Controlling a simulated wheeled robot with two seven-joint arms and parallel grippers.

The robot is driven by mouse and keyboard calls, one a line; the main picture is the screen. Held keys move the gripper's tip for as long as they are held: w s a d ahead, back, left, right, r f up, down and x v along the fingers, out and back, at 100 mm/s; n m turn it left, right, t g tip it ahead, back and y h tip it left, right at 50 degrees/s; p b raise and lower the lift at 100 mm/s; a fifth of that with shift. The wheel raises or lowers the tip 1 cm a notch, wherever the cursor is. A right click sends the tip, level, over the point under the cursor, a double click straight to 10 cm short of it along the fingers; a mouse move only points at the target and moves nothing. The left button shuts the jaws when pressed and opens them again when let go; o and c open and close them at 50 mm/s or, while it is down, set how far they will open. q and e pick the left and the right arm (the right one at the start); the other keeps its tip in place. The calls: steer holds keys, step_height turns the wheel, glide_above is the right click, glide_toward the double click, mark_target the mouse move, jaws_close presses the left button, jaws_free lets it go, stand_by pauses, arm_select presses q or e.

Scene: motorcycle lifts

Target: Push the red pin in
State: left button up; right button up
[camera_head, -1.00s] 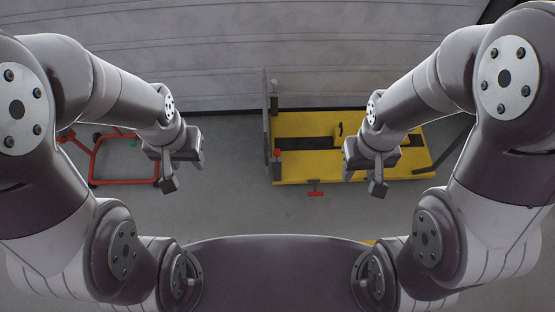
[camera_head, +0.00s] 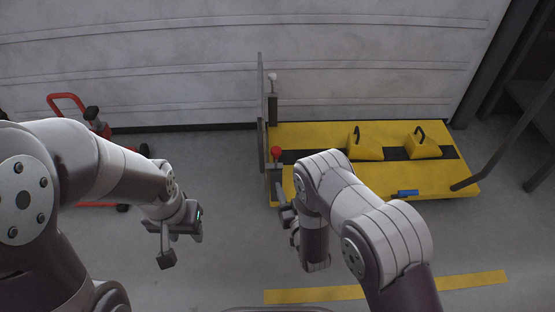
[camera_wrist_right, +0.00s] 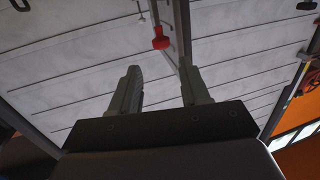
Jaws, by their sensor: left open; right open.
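A red knob (camera_head: 276,152), which looks like the red pin, tops a short dark post at the left end of the yellow lift platform (camera_head: 350,133). In the right wrist view a red knob (camera_wrist_right: 160,38) shows beyond and between the two fingertips, apart from them. My right gripper (camera_head: 284,203) is open and empty, just below the knob in the head view, near the platform's front left corner; its fingers (camera_wrist_right: 160,85) stand spread in the wrist view. My left gripper (camera_head: 168,243) is open and empty over bare floor to the left, away from the lift.
A red-framed stand (camera_head: 68,100) is at the left. Floor between the grippers is clear.

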mark_target(278, 154)
steer(key=shift+t, duration=0.3)
steer(key=b+x, duration=0.2)
steer(key=x, duration=0.2)
steer(key=b+x, duration=0.2)
steer(key=x, duration=0.2)
steer(key=b+x, duration=0.2)
steer(key=x, duration=0.2)
steer(key=shift+w+r, duration=0.1)
steer(key=shift+r, duration=0.3)
steer(key=shift+w+r, duration=0.15)
steer(key=shift+w, duration=0.15)
steer(key=shift+c, duration=0.3)
jaws_close()
step_height(278, 154, down, 5)
steer(key=b, duration=0.3)
steer(key=shift+s, duration=0.1)
steer(key=shift+o, duration=0.3)
jaws_free()
